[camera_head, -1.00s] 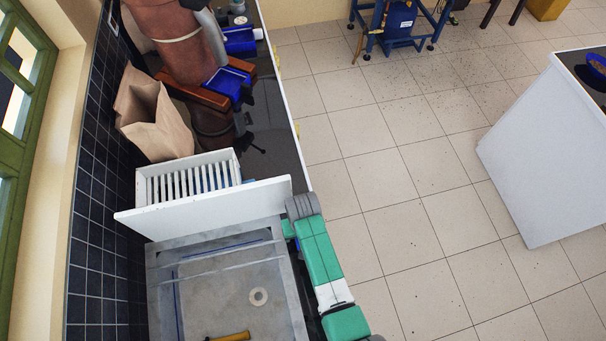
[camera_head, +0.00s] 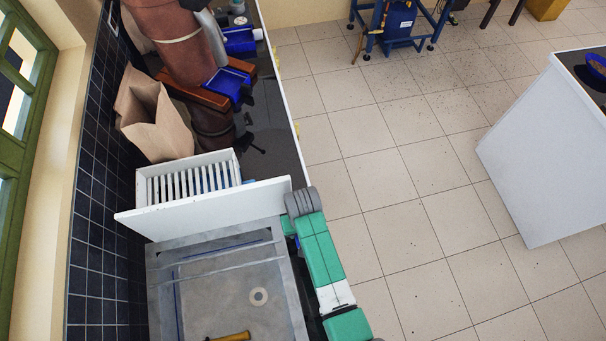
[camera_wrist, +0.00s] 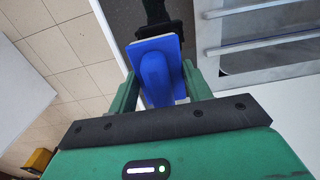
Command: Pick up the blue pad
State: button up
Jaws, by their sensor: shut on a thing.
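The blue pad (camera_wrist: 160,72) is in the wrist view, a flat blue plate with a thicker raised blue grip on the near face. My gripper (camera_wrist: 160,85) has a green finger on each side of this grip and is shut on it. The pad's far face is hidden. In the head view my green and white arm covers the gripper, and I cannot make out the pad clearly there.
A grey sink (camera_head: 225,290) lies left of my arm, with a yellow-handled tool (camera_head: 230,337) in it. A white board (camera_head: 205,208) stands upright beyond it, before a white rack (camera_head: 188,180). A paper bag (camera_head: 155,120) is behind. Tiled floor (camera_head: 420,180) is open to the right.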

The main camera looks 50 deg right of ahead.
jog(key=s+a, duration=0.3)
jog(key=s, duration=0.1)
jog(key=s+a+r, duration=0.1)
jog(key=s+a, duration=0.2)
jog(key=s, duration=0.1)
jog(key=s+a+r, duration=0.1)
jog(key=s+a, duration=0.2)
jog(key=s, duration=0.2)
jog(key=shift+a, duration=0.2)
